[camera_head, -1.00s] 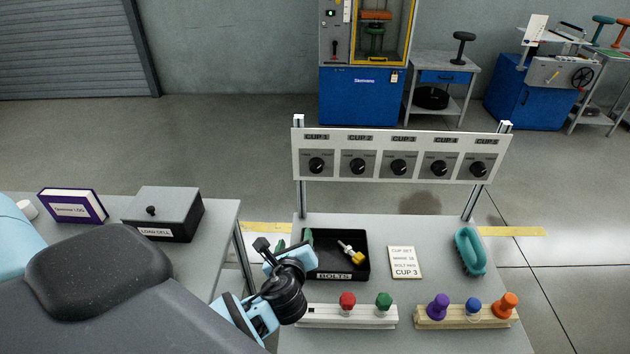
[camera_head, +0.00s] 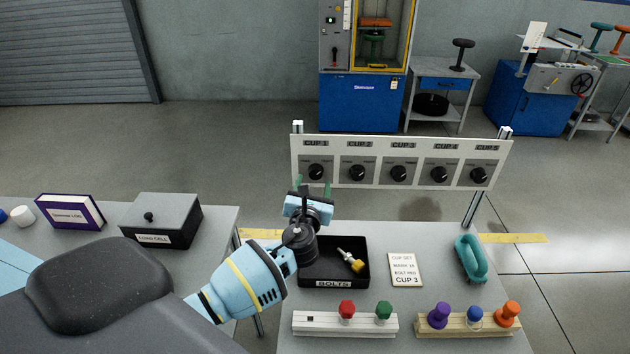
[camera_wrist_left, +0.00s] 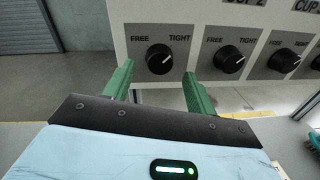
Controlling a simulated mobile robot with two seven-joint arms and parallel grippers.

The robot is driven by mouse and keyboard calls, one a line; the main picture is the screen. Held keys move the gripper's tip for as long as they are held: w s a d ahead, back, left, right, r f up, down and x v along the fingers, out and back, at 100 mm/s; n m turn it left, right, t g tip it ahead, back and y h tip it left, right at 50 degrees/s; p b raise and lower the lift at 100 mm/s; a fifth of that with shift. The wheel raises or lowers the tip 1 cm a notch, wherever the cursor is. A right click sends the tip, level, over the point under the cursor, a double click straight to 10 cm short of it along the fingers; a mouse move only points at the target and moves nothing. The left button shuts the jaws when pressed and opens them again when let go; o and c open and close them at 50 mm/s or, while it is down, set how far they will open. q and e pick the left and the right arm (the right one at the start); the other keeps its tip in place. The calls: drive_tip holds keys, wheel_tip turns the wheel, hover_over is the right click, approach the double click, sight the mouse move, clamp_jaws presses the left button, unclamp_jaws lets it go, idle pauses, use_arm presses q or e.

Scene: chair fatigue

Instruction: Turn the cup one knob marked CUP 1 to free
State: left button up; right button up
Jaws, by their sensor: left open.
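The CUP 1 knob (camera_head: 316,172) is a round black knob at the left end of the white panel. In the left wrist view the knob (camera_wrist_left: 159,59) sits on a grey plate with FREE at its left and TIGHT at its right. Its white mark points up and right, towards TIGHT. My left gripper (camera_head: 313,187) is open, with its green fingers just below the knob in the head view. In the left wrist view the fingers (camera_wrist_left: 158,88) are spread to the left and right below the knob, apart from it. My right gripper is not in view.
The panel (camera_head: 400,144) carries several more knobs to the right on two posts. Below are a black BOLTS tray (camera_head: 330,283), a CUP 3 card (camera_head: 404,269), a teal-handled tool (camera_head: 470,257) and two racks of coloured pegs. A grey LOAD CELL box (camera_head: 162,213) stands at left.

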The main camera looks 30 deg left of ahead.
sight(316, 173)
use_arm(q)
drive_tip(key=shift+x, duration=1)
drive_tip(key=shift+w+a, duration=0.15)
drive_tip(key=shift+w, duration=0.15)
drive_tip(key=shift+c, duration=0.3)
drive_tip(key=c, duration=0.9)
